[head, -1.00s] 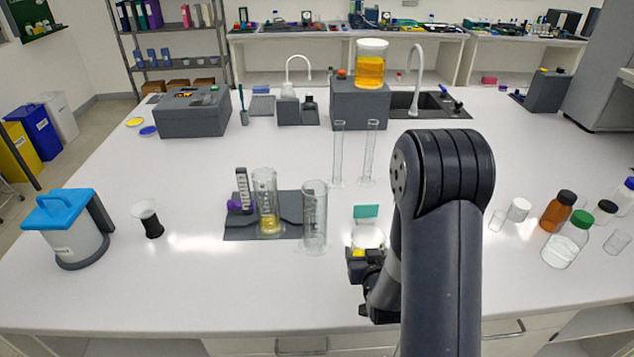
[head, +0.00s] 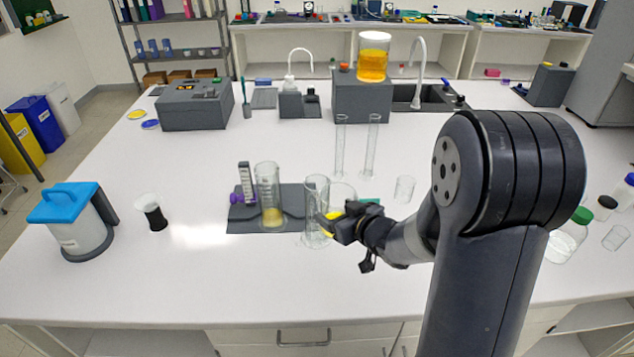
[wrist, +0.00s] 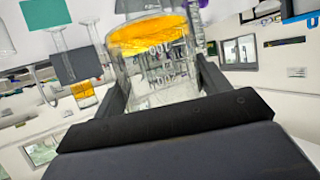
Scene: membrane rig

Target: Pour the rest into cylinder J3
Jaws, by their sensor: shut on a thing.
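My gripper (head: 338,228) is shut on a clear graduated beaker (wrist: 160,65). The beaker is tilted, with orange-yellow liquid gathered at its far end in the wrist view. In the head view the beaker (head: 343,192) is partly hidden and sits right beside a tall clear cylinder (head: 316,200), overlapping it; I cannot tell if they touch. That cylinder shows no clear liquid of its own. Another cylinder (head: 268,190) with some yellow liquid at its bottom stands on a dark grey base (head: 242,222). No J3 label is readable.
Two slim empty cylinders (head: 340,150) stand behind. A large beaker of orange liquid (head: 373,60) rests on a grey block (head: 362,102). A small glass (head: 404,188) and teal card (head: 369,202) are nearby. Bottles (head: 568,240) stand right.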

